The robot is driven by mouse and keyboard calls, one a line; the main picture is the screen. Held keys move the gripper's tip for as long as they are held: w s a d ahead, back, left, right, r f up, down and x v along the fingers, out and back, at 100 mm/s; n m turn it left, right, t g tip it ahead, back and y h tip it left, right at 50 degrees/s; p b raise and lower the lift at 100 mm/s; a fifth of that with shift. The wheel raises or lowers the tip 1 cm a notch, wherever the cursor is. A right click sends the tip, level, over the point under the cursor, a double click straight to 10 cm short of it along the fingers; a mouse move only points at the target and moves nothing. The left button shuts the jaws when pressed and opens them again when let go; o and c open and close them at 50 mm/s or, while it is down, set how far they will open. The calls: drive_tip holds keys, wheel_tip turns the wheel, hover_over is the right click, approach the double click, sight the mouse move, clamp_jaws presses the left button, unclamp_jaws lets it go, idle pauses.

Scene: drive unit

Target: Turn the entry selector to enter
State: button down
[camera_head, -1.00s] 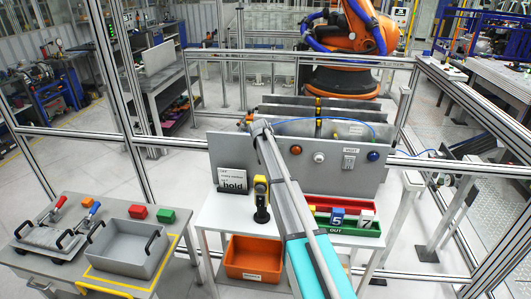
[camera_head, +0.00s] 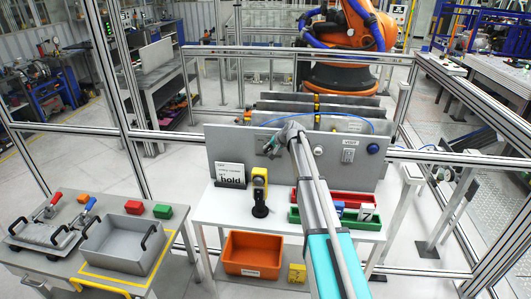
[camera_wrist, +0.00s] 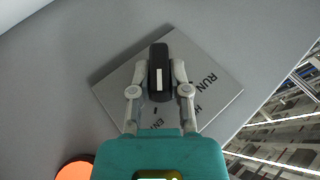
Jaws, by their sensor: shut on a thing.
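The entry selector is on the grey upright panel. In the wrist view its black knob (camera_wrist: 158,62) sits on a square grey plate (camera_wrist: 220,98) lettered RUN, with two labels partly hidden, starting H and EN. A white line on the knob runs lengthwise, its lower end towards the EN label. My gripper (camera_wrist: 160,82) has a finger against each side of the knob and is shut on it. In the head view my gripper (camera_head: 283,138) is at the panel's upper left and hides the selector.
The panel (camera_head: 225,145) also carries a white knob (camera_head: 318,151) and a blue lamp (camera_head: 373,148). Below stand a card reading "hold" (camera_head: 230,174), a yellow-black device (camera_head: 260,186) and a green tray (camera_head: 368,225). An orange bin (camera_head: 253,253) sits under the table.

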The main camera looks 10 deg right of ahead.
drive_tip(key=shift+w+f+t+y+b, duration=0.1)
drive_tip(key=shift+f+t+y+b, duration=0.15)
drive_tip(key=shift+y+b, duration=0.5)
drive_tip(key=shift+r+m+y, duration=0.1)
drive_tip(key=shift+m+y, duration=0.15)
drive_tip(key=shift+m, duration=0.05)
drive_tip(key=shift+w+r+t, duration=0.1)
drive_tip(key=shift+r+t, duration=0.05)
drive_tip(key=shift+t, duration=0.1)
drive_tip(key=c, duration=0.7)
unclamp_jaws()
drive_tip(key=shift+a, duration=0.1)
drive_tip(key=shift+o, duration=0.5)
drive_tip(key=p+v, duration=0.9)
drive_tip(key=v, duration=0.6)
drive_tip(key=shift+r+p, duration=0.3)
drive_tip(key=shift+r, duration=0.25)
idle(0.4)
